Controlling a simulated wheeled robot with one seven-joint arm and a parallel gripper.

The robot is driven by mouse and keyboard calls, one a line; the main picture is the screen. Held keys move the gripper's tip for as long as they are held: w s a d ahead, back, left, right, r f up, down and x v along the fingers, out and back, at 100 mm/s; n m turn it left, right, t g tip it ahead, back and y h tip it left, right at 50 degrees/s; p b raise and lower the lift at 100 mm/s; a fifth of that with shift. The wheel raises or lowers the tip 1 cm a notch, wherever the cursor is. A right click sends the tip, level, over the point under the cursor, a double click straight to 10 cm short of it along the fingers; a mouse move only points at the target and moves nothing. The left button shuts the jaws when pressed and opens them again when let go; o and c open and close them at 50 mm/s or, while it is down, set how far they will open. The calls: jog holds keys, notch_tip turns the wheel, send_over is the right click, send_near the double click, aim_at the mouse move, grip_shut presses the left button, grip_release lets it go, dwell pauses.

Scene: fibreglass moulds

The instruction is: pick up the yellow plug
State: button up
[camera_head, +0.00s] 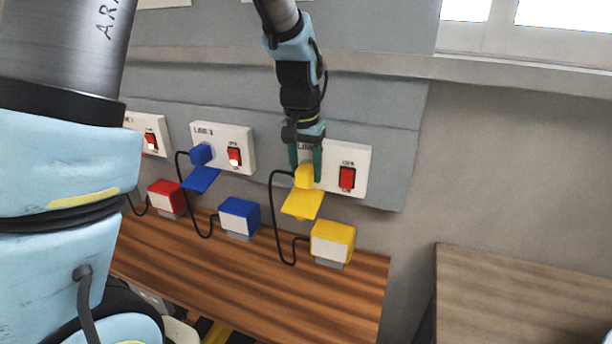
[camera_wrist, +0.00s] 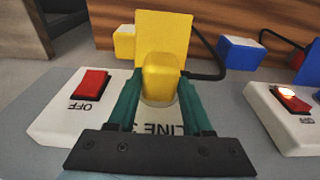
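The yellow plug (camera_head: 304,176) sits at the socket of the rightmost white switch box. A yellow flap (camera_head: 302,204) hangs below it in the head view. In the wrist view the plug (camera_wrist: 160,77) stands between my two green fingers, with the flap (camera_wrist: 163,36) behind it. My gripper (camera_head: 305,172) reaches down from above, one fingertip on each side of the plug; it also shows in the wrist view (camera_wrist: 161,88). Whether both fingers press on the plug or leave a small gap, I cannot tell. The plug's lower end is hidden.
The rightmost box has a red switch (camera_head: 347,178) beside the plug. A blue plug (camera_head: 201,155) sits at the box to its left. A black cable runs to a yellow block (camera_head: 333,241) on the wooden bench (camera_head: 300,305). Blue (camera_head: 239,217) and red (camera_head: 166,197) blocks stand farther left.

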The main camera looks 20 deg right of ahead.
aim_at(305, 167)
grip_shut()
jog(key=shift+r, duration=0.1)
dwell(0.4)
jog(key=shift+a+r+b, duration=0.1)
jog(key=shift+r+b, duration=0.4)
jog(key=shift+b, duration=0.05)
notch_tip(305, 167, up, 6)
jog(key=shift+f+b, duration=0.25)
jog(key=shift+b, duration=0.45)
jog(key=s+a+b, duration=0.3)
jog(key=s+a, duration=1)
jog(key=a, duration=0.1)
jog(key=shift+a+r, duration=0.15)
jog(key=shift+a, duration=0.2)
